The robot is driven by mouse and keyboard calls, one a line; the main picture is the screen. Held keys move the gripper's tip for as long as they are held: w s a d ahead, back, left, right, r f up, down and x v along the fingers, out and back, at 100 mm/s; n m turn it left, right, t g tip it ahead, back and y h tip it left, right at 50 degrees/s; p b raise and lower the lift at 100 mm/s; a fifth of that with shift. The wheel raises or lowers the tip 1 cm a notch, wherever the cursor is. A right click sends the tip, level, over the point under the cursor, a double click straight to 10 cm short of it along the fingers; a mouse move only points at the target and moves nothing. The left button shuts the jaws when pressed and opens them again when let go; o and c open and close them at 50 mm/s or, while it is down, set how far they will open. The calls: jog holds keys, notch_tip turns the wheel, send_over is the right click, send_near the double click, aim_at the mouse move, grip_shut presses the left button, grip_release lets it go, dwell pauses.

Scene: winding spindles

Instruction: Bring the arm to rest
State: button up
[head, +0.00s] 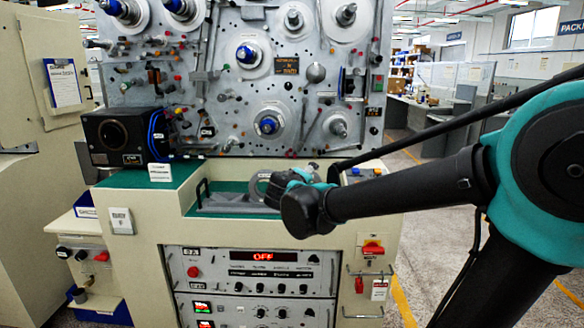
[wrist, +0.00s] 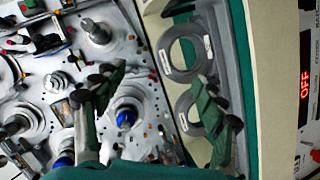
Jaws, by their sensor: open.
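My arm reaches in from the right in the head view, with my gripper (head: 287,180) above the tray of the winding machine (head: 226,230). In the wrist view my gripper (wrist: 158,92) has its two green and dark fingers wide apart, with nothing held between them. A grey ring (wrist: 164,57) with a white label lies in the grey tray. A second ring (wrist: 183,114) lies beside it, partly hidden by the right finger. In the head view one ring (head: 259,188) shows at the tray, partly covered by my gripper.
The upright panel (head: 215,105) behind the tray carries several protruding spindles, some with blue hubs, such as one spindle (head: 268,124). A black box (head: 125,137) stands on the left ledge. A display (head: 263,256) below reads OFF. Open floor lies to the right.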

jog(key=s+d+f+m+g, duration=0.3)
jog(key=s+d+f, duration=0.2)
jog(key=d+f, duration=0.25)
jog(key=s+d+f+m+g, duration=0.25)
jog(key=s+d+f, duration=0.25)
jog(key=d+f, duration=0.25)
jog(key=s+f+m+g+y, duration=0.4)
jog(key=s+f, duration=0.8)
jog(key=s, duration=0.2)
jog(key=shift+s+a+f, duration=0.15)
jog(key=shift+a+f, duration=0.05)
jog(key=shift+c, duration=0.5)
